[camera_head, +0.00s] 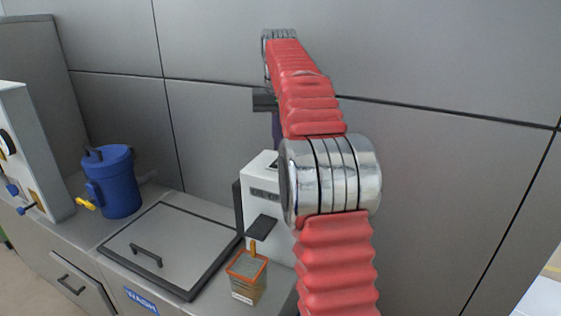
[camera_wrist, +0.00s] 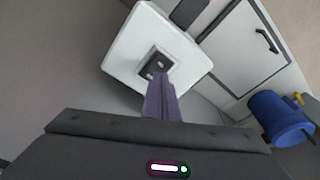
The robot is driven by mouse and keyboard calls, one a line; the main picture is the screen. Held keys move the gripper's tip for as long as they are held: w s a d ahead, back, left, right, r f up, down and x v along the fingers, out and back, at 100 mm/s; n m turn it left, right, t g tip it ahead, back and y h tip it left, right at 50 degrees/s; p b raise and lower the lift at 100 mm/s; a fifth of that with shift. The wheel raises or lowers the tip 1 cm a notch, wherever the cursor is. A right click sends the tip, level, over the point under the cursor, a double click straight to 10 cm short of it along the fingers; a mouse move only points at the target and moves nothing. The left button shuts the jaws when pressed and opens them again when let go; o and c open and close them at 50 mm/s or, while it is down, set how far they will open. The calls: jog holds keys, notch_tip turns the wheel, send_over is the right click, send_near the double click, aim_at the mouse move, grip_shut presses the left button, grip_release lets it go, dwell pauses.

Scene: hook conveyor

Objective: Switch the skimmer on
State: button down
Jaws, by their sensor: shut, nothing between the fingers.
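The skimmer appears to be the white box (camera_head: 262,180) with a dark label and a dark spout, standing on the counter behind my arm. Its label is too small to read surely. In the wrist view I look down on the white top (camera_wrist: 125,55) of this box. A small dark switch (camera_wrist: 154,64) with light marks sits in the middle of that top. My gripper (camera_wrist: 161,76) is shut and empty, its purple-grey fingertips at the switch's near edge. I cannot tell whether they touch it. In the head view my arm hides part of the box.
A grey lid with a handle (camera_head: 147,256) covers the counter left of the box. A clear orange-rimmed container (camera_head: 247,278) stands in front of the box. A blue canister (camera_head: 110,183) with a yellow tap and a white panel (camera_head: 38,150) stand farther left. A grey wall is behind.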

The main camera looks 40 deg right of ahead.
notch_tip(320, 180, up, 3)
dwell(0.5)
jog(key=shift+a, duration=0.1)
dwell(0.4)
jog(key=s+a+n+t, duration=0.1)
jog(key=s+a+n, duration=0.1)
jog(key=s+a, duration=0.55)
jog(key=s+a+n+t, duration=0.1)
jog(key=s+a, duration=0.4)
jog(key=a, duration=0.5)
jog(key=s+a+f+n+t, duration=0.1)
jog(key=s+a+f, duration=0.4)
jog(key=s+f, duration=0.3)
jog(key=s+a+f+n+t, duration=0.1)
jog(key=s+a+f, duration=0.5)
jog(key=s+f, duration=0.2)
jog(key=shift+s+f+n+y, duration=0.3)
jog(key=shift+s+n+y, duration=0.1)
jog(key=shift+s, duration=0.15)
